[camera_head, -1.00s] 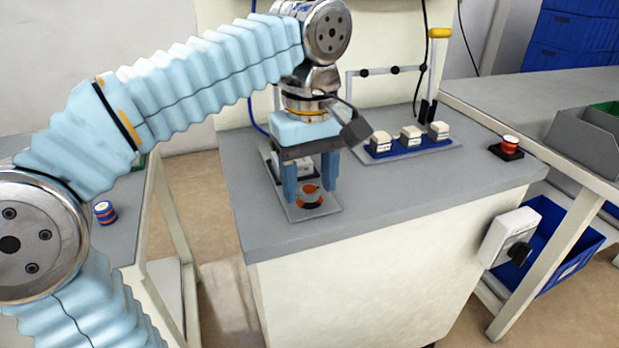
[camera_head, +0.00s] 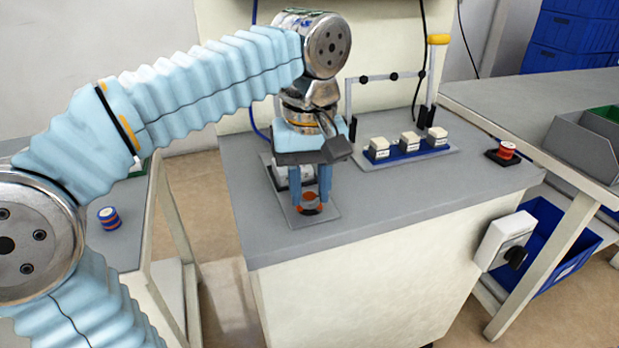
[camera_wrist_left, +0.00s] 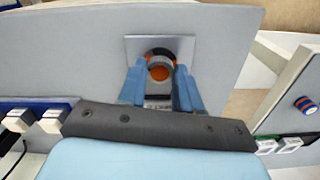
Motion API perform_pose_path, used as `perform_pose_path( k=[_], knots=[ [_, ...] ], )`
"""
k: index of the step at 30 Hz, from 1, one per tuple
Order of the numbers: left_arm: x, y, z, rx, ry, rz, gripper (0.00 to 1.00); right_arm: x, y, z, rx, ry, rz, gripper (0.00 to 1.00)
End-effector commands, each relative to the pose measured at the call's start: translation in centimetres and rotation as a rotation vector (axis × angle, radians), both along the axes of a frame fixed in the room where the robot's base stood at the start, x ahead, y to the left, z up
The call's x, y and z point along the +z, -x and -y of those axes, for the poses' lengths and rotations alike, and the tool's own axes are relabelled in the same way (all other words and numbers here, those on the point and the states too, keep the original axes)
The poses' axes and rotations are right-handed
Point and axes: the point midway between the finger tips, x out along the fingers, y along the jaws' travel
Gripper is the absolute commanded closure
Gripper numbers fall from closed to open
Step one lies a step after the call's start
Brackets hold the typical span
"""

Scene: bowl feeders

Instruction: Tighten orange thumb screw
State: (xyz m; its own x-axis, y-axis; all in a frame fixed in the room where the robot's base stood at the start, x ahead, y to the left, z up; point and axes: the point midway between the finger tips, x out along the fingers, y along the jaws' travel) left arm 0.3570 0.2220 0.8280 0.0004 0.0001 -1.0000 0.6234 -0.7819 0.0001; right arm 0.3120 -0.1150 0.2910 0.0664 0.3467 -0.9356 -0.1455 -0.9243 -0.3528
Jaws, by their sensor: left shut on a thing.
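The orange thumb screw (camera_head: 310,195) stands on a small grey plate (camera_head: 323,220) near the front left of the grey-topped bench, with a dark and orange ring around its base. In the left wrist view the orange screw (camera_wrist_left: 160,73) shows between the blue fingers. My left gripper (camera_head: 311,200) points down over the plate, its fingers closed in on the screw from both sides. The fingers hide part of the screw. My right gripper is in neither view.
White blocks on a blue rack (camera_head: 408,149) stand behind to the right. A red button-like spool (camera_head: 506,151) sits at the bench's right side. A yellow-topped lever (camera_head: 437,41) rises at the back. A blue and orange spool (camera_head: 109,217) stands on the left table.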

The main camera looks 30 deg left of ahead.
Motion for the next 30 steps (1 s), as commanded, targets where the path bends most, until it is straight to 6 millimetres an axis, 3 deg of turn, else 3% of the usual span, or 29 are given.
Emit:
perform_pose_path(
  k=[30],
  knots=[
    [0.1,0.0,0.0,-0.931,0.0,-0.001,0.97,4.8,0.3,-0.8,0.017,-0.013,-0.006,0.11]
  ],
)
